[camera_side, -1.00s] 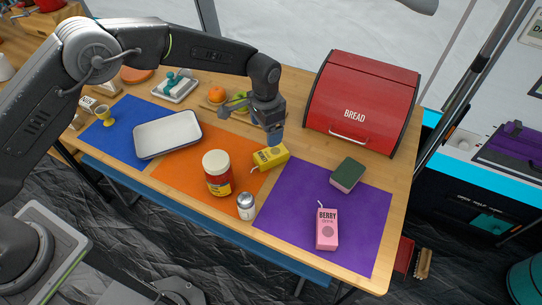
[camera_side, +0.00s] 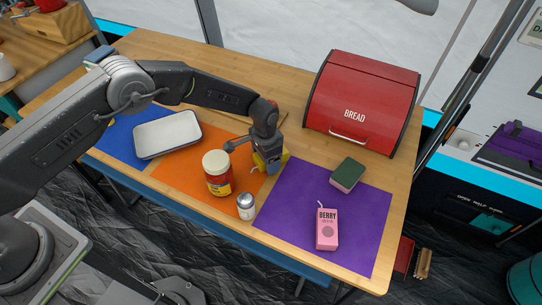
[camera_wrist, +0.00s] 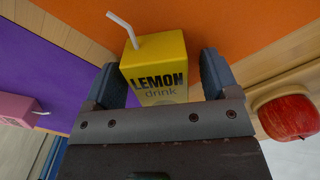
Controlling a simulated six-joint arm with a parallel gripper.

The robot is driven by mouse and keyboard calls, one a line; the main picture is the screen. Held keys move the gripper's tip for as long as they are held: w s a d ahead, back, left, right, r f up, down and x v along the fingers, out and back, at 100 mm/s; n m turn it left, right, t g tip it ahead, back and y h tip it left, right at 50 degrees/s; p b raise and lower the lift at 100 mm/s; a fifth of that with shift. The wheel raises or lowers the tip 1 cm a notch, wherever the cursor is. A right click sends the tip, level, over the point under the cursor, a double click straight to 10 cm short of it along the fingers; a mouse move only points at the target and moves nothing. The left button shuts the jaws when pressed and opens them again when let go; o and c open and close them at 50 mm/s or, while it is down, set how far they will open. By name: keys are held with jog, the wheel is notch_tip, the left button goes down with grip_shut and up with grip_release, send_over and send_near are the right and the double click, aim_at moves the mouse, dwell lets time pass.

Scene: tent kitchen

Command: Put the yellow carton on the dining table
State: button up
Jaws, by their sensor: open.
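The yellow carton (camera_wrist: 158,62), marked "LEMON drink" with a white straw, stands between the fingers of my gripper (camera_wrist: 168,78) in the wrist view. The fingers are open, one on each side of it; I cannot tell whether either touches. In the side view my gripper (camera_side: 268,165) is low over the table and hides most of the carton (camera_side: 284,156). The carton is at the right edge of the orange mat (camera_side: 185,177). The wooden dining table (camera_side: 240,82) carries all of this.
A red-labelled jar (camera_side: 217,173) and a shaker (camera_side: 245,206) stand left of my gripper. A pink berry carton (camera_side: 327,229) and a green-topped sponge (camera_side: 347,175) are on the purple mat (camera_side: 285,215). A red bread box (camera_side: 362,100) stands behind. A white tray (camera_side: 167,135) is left. An apple (camera_wrist: 290,117) shows beside my gripper.

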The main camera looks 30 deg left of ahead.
jog(key=c, duration=1.1)
jog(key=shift+o, duration=0.2)
jog(key=shift+r, duration=0.15)
